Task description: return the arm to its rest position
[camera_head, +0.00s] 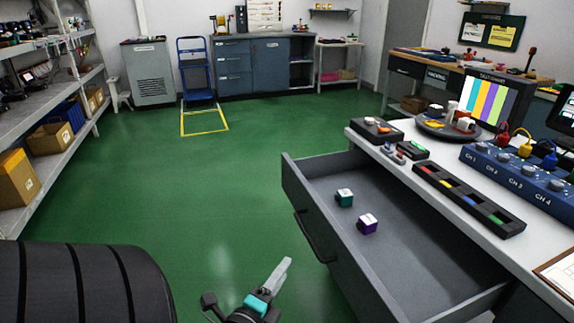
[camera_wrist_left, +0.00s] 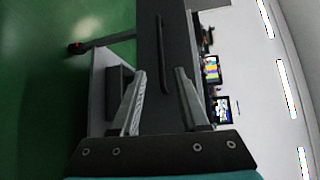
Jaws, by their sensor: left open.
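My left gripper (camera_head: 284,268) is low in the front middle of the head view, over the green floor and left of an open grey drawer (camera_head: 408,235). It is apart from the drawer's dark handle (camera_head: 316,238). In the left wrist view my left gripper (camera_wrist_left: 160,72) has its two fingers spread, with nothing between them. The drawer front (camera_wrist_left: 160,110) stands beyond the fingers there. My right gripper is in neither view.
Inside the drawer are a teal cube (camera_head: 344,197) and a purple cube (camera_head: 368,223). The white bench (camera_head: 380,148) above carries a black tray (camera_head: 468,200) and a blue channel box (camera_head: 520,178). Shelves (camera_head: 45,155) line the left; open green floor (camera_head: 190,180) lies between.

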